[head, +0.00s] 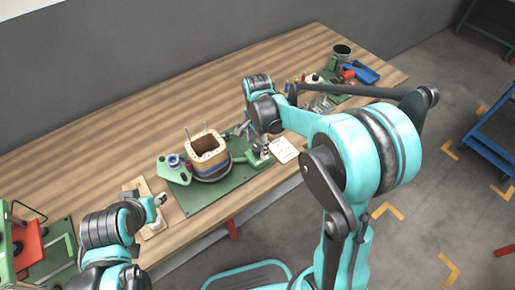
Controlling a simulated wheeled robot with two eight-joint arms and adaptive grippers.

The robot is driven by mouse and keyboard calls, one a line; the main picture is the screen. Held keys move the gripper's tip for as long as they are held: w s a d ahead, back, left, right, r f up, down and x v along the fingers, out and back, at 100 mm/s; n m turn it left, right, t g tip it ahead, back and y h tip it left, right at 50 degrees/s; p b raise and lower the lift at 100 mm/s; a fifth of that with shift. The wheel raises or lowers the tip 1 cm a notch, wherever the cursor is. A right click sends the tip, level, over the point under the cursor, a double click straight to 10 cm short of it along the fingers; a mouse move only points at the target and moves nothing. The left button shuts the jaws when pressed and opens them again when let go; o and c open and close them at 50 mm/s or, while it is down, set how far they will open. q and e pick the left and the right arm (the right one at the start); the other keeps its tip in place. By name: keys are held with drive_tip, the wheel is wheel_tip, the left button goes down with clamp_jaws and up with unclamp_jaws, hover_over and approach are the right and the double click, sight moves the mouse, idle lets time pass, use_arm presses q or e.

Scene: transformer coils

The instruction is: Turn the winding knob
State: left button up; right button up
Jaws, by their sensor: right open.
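The coil winder stands on a green base plate (205,198) on the wooden table. It carries a square, wood-coloured coil former (206,146) with an open middle and thin upright pins, above a dark round base (212,174). A small green part (258,158) sits at the plate's right end; I cannot make out which part is the winding knob. My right gripper (244,130) is open beside the winder's right side, small and partly hidden by its wrist; contact cannot be told. My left gripper (157,203) is low at the left, near a pale board; its jaws are unclear.
A green bracket with a blue round part (174,161) is left of the former. A white paper (283,150) lies right of the plate. A blue tray (361,73) and a dark green cup (342,53) stand at the far right. A red and green device (28,245) is at the left edge.

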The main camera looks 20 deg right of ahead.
drive_tip(key=shift+f, duration=0.6)
drive_tip(key=shift+c, duration=0.4)
drive_tip(key=c, duration=1.1)
